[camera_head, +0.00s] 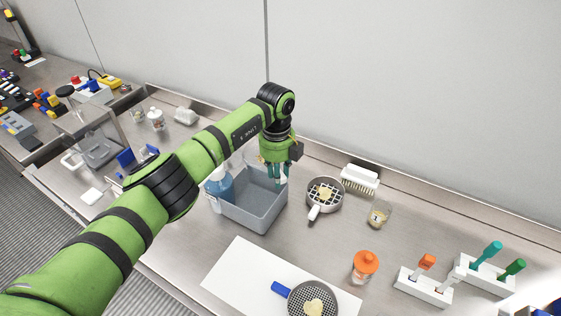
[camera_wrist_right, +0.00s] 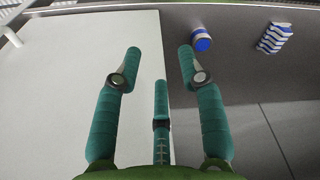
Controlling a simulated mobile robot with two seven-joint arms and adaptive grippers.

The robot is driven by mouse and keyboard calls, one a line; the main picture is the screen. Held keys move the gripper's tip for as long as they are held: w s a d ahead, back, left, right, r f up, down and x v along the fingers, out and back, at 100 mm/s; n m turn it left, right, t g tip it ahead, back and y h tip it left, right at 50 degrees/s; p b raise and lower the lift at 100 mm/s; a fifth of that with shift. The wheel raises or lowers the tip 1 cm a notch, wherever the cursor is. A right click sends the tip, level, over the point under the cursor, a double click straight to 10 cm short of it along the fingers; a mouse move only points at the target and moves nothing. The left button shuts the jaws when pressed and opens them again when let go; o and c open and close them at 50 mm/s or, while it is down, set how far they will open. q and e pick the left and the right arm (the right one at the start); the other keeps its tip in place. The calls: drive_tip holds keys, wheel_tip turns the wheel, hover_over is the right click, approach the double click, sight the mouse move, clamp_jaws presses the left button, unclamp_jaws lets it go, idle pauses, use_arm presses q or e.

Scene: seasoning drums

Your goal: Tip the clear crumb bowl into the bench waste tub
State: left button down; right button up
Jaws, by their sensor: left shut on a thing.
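The grey waste tub (camera_head: 262,217) stands on the steel bench near the middle of the head view. My left gripper (camera_head: 280,178) points down over the tub's back right part. It is shut on a small pale, see-through thing, which I take to be the clear crumb bowl (camera_head: 283,182); the fingers hide most of it, and its tilt and contents cannot be told. My right gripper (camera_wrist_right: 158,65) shows only in the right wrist view, with its teal fingers spread and nothing between them.
To the right are a round strainer (camera_head: 324,195), a white brush (camera_head: 360,178), a clear cup (camera_head: 378,214) with beige contents and an orange-topped jar (camera_head: 365,266). A white board (camera_head: 240,270) lies in front.

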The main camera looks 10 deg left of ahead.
drive_tip(key=s+r+g+p, duration=0.1)
drive_tip(key=s+r+p, duration=0.1)
drive_tip(key=s, duration=0.7)
drive_tip(key=w, duration=0.6)
use_arm(q)
drive_tip(key=s+a+f+t+h+b, duration=0.1)
drive_tip(key=t+h+b, duration=0.2)
drive_tip(key=b, duration=0.4)
drive_tip(key=s+f+t+h+b, duration=0.1)
drive_tip(key=f+t+h+b, duration=0.1)
drive_tip(key=t+h+b, duration=0.2)
drive_tip(key=s+a+f+t+h+b, duration=0.1)
drive_tip(key=f+t+h+b, duration=0.1)
drive_tip(key=h+b, duration=0.5)
drive_tip(key=shift+s+a+t+b, duration=0.3)
drive_tip(key=shift+t+b, duration=0.6)
drive_tip(key=shift+b, duration=0.8)
drive_tip(key=shift+a+r+b, duration=0.15)
drive_tip(key=shift+b, duration=0.65)
use_arm(e)
wheel_tip(320, 180, down, 23)
drive_tip(key=s, duration=0.2)
drive_tip(key=shift+s, duration=0.15)
drive_tip(key=shift+s, duration=0.1)
